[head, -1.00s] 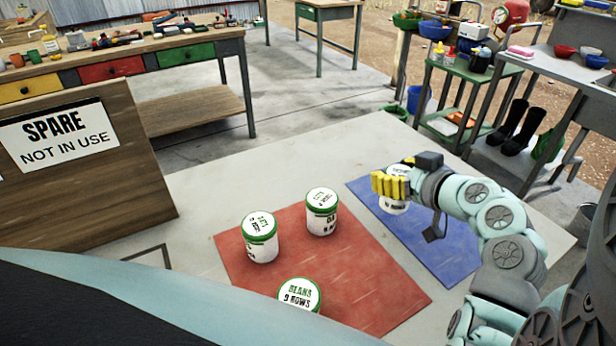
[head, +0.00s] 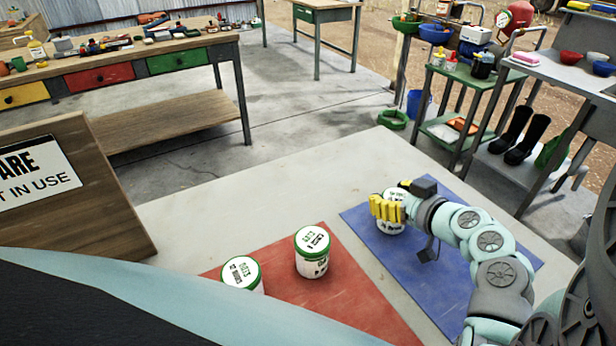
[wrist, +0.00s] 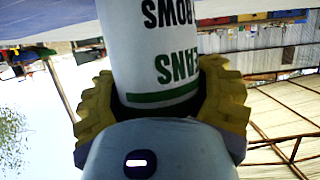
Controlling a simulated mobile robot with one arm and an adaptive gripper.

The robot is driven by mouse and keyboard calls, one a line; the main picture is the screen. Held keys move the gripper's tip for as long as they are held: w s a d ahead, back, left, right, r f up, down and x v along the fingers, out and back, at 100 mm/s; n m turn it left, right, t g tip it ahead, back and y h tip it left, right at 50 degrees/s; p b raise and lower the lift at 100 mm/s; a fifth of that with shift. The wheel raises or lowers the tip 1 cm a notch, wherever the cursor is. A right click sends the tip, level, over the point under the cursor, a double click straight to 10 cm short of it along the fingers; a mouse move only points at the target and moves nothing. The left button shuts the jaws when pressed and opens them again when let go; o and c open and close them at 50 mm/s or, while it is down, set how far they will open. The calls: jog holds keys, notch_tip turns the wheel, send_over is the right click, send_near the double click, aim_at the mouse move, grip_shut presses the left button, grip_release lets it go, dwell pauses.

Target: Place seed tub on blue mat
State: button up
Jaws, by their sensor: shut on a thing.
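My gripper (head: 388,208), with yellow fingers, is shut on a white seed tub (head: 391,225) over the far left part of the blue mat (head: 425,285). The tub looks upright; I cannot tell whether its base touches the mat. In the wrist view the tub (wrist: 150,45) fills the space between the fingers (wrist: 165,105), with upside-down dark lettering and a green band. The lettering seems to end in "EANS" and "ROWS". Two other white tubs with green rims, a middle one (head: 312,253) and a left one (head: 242,275), stand on the red mat (head: 350,305).
A wooden panel with a white sign (head: 35,175) stands at left. A workbench (head: 110,75) is behind it. Shelves (head: 470,100) and black boots (head: 525,135) are at right. My body covers the lower left.

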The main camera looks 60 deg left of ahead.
jog(key=shift+s+f, duration=0.1)
jog(key=shift+f, duration=0.05)
jog(key=o, duration=1.4)
jog(key=shift+d+r, duration=0.1)
jog(key=shift+r, duration=0.15)
jog(key=shift+b+v, duration=1.3)
jog(key=shift+v, duration=4.65)
